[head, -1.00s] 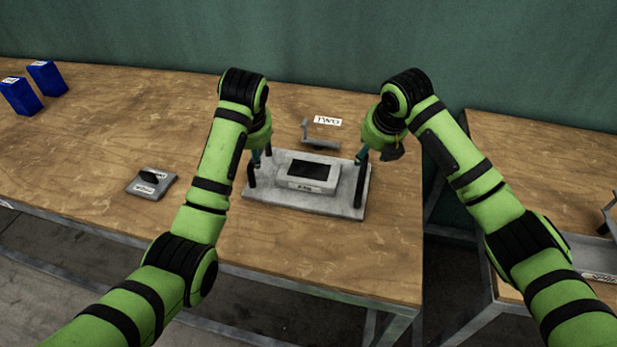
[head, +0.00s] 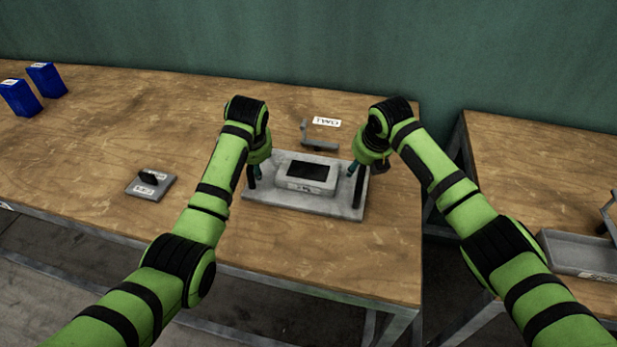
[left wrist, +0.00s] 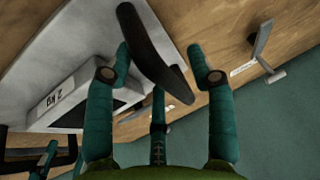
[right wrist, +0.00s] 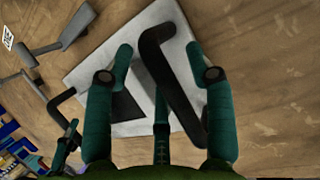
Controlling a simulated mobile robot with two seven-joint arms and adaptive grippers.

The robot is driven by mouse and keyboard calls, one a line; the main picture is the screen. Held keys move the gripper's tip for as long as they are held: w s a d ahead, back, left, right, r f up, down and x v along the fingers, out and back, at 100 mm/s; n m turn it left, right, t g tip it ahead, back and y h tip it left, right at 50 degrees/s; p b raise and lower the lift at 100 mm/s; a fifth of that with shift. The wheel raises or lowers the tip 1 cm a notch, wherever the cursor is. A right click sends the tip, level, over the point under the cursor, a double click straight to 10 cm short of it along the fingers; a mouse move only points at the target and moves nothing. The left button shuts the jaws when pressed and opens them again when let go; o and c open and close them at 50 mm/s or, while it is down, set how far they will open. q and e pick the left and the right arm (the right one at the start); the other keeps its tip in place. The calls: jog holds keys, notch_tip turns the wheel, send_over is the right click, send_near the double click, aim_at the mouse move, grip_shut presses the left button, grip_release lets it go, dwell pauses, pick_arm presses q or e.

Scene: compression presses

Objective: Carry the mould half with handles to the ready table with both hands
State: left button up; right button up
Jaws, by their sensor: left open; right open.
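The mould half (head: 307,178) is a grey block with a dark recess on a wide pale plate (head: 285,206), lying on the wooden table. A black bar handle stands at each end of the plate. My left gripper (head: 256,168) is open at the left handle; in the left wrist view that handle (left wrist: 150,50) passes between its spread teal fingers. My right gripper (head: 362,172) is open at the right handle; in the right wrist view this handle (right wrist: 170,85) lies between its fingers. I cannot tell whether any finger touches a handle.
A grey bracket (head: 318,144) with a white label (head: 326,121) sits behind the plate. Blue blocks (head: 46,78) stand far left. A second table at right, across a gap, bears a grey tray (head: 575,252).

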pick_arm(q)
grip_shut()
pick_arm(e)
grip_shut()
